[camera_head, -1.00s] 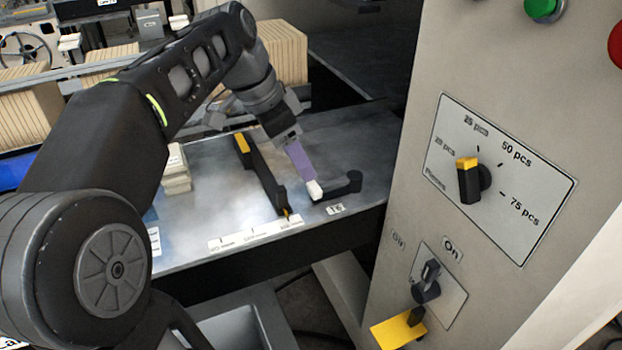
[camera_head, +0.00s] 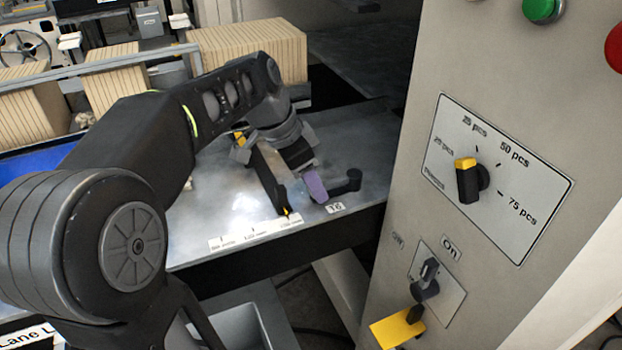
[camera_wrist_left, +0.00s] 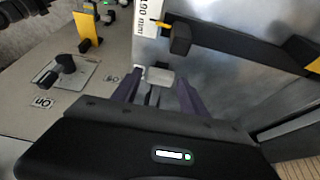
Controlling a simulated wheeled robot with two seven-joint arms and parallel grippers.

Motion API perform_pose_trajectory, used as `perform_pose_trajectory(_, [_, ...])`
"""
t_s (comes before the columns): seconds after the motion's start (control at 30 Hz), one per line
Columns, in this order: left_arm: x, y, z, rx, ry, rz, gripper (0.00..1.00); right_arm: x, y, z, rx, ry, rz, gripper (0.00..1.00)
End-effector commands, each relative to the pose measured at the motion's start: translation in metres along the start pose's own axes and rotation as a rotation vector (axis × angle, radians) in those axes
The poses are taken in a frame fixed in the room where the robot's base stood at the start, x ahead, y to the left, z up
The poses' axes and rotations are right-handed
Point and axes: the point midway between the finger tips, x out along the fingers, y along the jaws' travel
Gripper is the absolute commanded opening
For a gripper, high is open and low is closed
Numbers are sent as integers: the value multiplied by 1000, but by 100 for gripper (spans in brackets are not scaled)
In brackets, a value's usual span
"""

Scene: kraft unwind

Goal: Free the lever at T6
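The lever at T6 is a short dark arm with a round dark post (camera_head: 351,181) at its right end, beside the T6 label (camera_head: 334,208) near the table's front edge. My left gripper (camera_head: 318,194) is down at its other end, and its purple finger hides that end in the head view. In the left wrist view the two purple fingers stand apart, with a pale block (camera_wrist_left: 160,77), apparently the lever's end, between their tips. Gaps show on both sides of it, so the gripper looks open. My right gripper is in neither view.
A long dark bar (camera_head: 268,180) with yellow ends lies just left of the gripper, along the table (camera_head: 225,205). The grey control panel (camera_head: 440,75) with a selector knob (camera_head: 468,180) rises close on the right. Cardboard stacks (camera_head: 250,50) stand behind.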

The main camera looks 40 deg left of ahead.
Motion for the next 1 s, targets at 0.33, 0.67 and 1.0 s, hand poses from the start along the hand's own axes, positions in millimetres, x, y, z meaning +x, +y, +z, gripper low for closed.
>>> perform_pose_trajectory(0.33, [0,0,0,0,0,0,21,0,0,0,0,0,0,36])
perform_pose_trajectory(0.67, [0,0,0,0,0,0,0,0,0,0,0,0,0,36])
perform_pose_trajectory(1.0, [-1,0,0,0,0,0,0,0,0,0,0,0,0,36])
